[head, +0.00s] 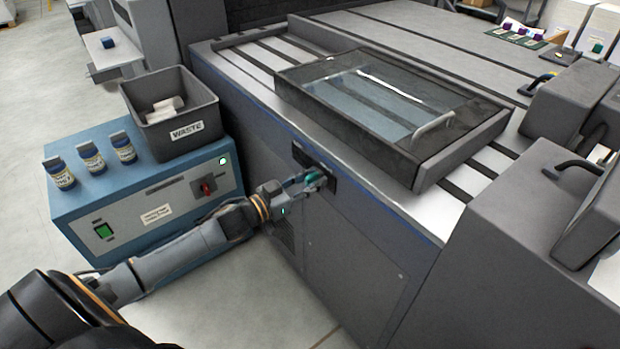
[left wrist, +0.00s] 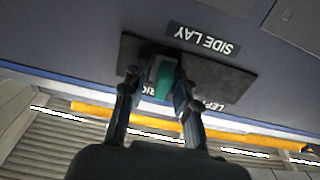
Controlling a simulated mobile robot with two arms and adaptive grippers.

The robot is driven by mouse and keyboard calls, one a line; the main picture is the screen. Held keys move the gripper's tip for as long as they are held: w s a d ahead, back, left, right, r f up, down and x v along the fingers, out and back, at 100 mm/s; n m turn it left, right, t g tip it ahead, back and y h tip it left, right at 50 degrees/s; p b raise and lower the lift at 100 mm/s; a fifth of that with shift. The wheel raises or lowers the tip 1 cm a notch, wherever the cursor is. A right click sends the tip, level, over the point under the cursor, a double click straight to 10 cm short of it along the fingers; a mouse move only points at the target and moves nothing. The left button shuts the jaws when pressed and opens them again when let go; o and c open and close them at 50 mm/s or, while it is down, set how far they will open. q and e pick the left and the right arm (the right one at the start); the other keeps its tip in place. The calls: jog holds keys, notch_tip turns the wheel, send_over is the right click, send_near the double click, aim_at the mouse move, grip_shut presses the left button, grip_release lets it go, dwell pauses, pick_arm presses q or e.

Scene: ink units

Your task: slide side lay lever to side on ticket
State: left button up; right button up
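The side lay lever has a teal knob (left wrist: 160,76) in front of a dark plate (left wrist: 218,78) on the press side. The left wrist view shows this upside down, with a "SIDE LAY" label (left wrist: 204,40). The knob is by the partly covered "RIGHT" word; "LEFT" is to the right in that view. My left gripper (head: 313,181) reaches the plate, its fingers closed in around the knob; the fingers also show in the left wrist view (left wrist: 157,84). My right gripper is not in view. I cannot make out a readable ticket.
A glass-lidded frame with a handle (head: 434,128) lies on the press top above the plate. A blue cabinet (head: 125,236) stands left, carrying a waste bin (head: 187,128) and several bottles (head: 91,157). A green mat (head: 520,36) with small blocks is at the far right.

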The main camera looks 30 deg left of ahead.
pick_arm(q)
jog(key=shift+s+d, duration=0.1)
jog(key=v, duration=1.1)
jog(key=shift+s, duration=0.4)
jog(key=shift+f, duration=0.15)
